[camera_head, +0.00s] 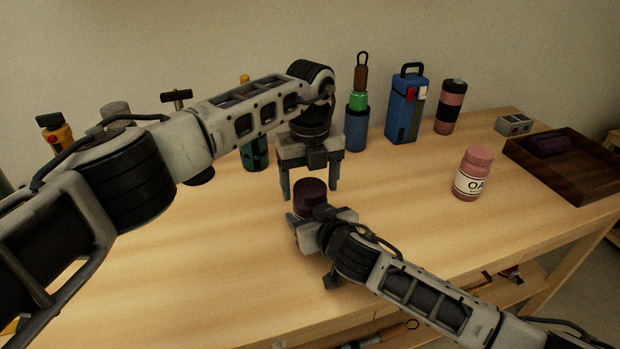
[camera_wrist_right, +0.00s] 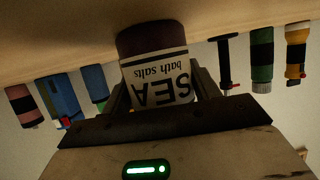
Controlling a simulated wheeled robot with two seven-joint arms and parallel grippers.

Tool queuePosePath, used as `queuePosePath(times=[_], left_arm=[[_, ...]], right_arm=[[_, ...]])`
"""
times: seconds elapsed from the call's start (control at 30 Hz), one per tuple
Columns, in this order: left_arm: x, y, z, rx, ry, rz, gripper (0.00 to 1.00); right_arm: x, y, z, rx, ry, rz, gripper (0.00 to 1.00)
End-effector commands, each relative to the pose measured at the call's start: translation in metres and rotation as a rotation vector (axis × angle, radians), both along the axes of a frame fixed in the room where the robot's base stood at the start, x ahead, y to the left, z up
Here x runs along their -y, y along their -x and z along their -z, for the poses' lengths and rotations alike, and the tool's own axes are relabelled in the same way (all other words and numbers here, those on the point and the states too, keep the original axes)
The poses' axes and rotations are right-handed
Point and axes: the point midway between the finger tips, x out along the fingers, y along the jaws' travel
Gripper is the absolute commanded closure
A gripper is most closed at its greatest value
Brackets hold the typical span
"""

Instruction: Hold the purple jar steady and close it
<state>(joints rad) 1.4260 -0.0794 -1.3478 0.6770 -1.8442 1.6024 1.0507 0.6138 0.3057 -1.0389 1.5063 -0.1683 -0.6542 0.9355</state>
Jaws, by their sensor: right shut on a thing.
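The purple jar (camera_head: 310,189) is upright, held just in front of the table's middle. Its dark purple top faces up in the head view; I cannot tell whether that top is a seated lid. In the right wrist view the jar (camera_wrist_right: 155,75) appears upside down, with a white label reading SEA bath salts. My right gripper (camera_head: 318,212) is shut on the jar's body. My left gripper (camera_head: 310,196) points down with its fingers apart, one on each side of the jar's top in the picture; contact is not visible.
A pink jar (camera_head: 474,174) stands at the right. A dark wooden tray (camera_head: 575,185) holds a dark purple object (camera_head: 547,144). Along the back stand a blue case (camera_head: 404,110), a pink-and-black bottle (camera_head: 450,108) and a blue container (camera_head: 356,128). The table (camera_head: 410,200) between is clear.

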Motion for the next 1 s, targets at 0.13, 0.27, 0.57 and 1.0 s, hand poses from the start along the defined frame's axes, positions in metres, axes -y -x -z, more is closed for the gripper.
queuePosePath(times=[0.13,0.27,0.57,1.0], left_arm=[[0.0002,0.0002,-0.0002,0.0,0.0,0.0,0.68],[0.0002,0.0002,-0.0002,-0.001,0.0,0.0,0.72],[-0.0001,0.0003,-0.0002,-0.001,-0.001,0.327,0.72],[0.0001,0.0003,-0.0001,-0.002,0.0,0.59,0.72]], right_arm=[[0.0004,-0.0002,0.0002,0.0,0.0,0.001,1.0],[0.0003,-0.0002,0.0001,0.0,0.0,0.001,1.0],[0.0004,-0.0002,0.0002,0.0,0.0,0.001,1.0],[0.0005,-0.0002,0.0002,-0.001,0.0,0.001,1.0]])
